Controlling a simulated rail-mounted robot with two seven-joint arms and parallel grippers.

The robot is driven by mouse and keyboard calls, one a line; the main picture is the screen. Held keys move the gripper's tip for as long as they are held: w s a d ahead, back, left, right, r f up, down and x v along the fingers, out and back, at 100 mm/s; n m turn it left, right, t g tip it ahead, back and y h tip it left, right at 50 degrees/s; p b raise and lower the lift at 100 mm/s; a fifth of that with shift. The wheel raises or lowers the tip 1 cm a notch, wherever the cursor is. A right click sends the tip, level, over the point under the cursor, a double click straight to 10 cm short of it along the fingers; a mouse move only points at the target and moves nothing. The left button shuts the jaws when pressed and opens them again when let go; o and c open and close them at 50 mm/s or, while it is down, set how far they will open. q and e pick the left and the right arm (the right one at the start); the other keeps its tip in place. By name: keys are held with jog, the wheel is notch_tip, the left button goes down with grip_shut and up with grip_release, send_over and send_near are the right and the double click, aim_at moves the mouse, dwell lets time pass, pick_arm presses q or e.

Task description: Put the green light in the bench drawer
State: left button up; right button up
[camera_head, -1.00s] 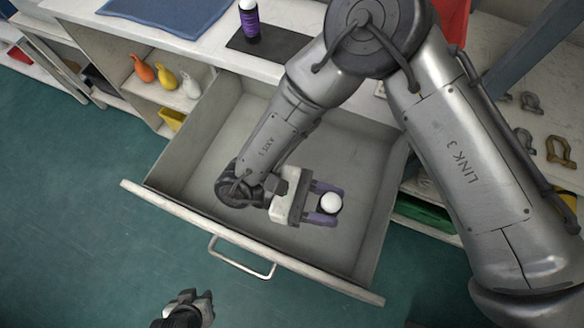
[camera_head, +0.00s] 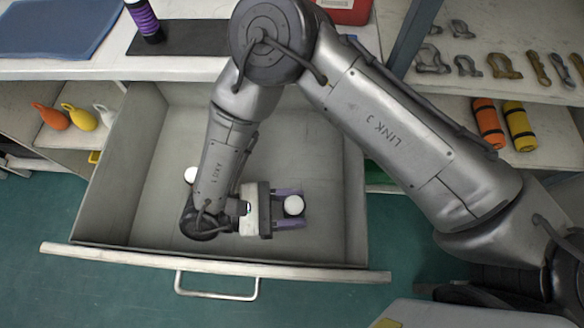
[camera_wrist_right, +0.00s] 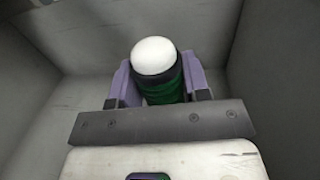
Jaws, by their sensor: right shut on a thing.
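The bench drawer (camera_head: 330,268) is pulled open. My right gripper (camera_head: 291,207) is inside the drawer's outline and shut on the green light (camera_head: 294,205). From the head only the light's white domed top shows well. In the right wrist view the green light (camera_wrist_right: 162,88) has a green body, a dark collar and a white dome. It stands between the purple fingers (camera_wrist_right: 160,88), with grey drawer walls around it. Whether its base touches the drawer floor is hidden. My left gripper is out of view.
A white round thing (camera_head: 191,175) shows in the drawer, partly behind my right forearm. A purple light (camera_head: 145,20) stands on a dark mat (camera_head: 188,38) on the bench. Shackles (camera_head: 467,66) and orange and yellow cylinders (camera_head: 487,122) are on shelves at right.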

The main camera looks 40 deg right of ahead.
jog(key=shift+f+b, duration=1.3)
jog(key=shift+f, duration=0.65)
jog(key=shift+r, duration=0.1)
jog(key=o, duration=0.5)
jog(key=shift+f, duration=0.2)
jog(key=o, duration=0.5)
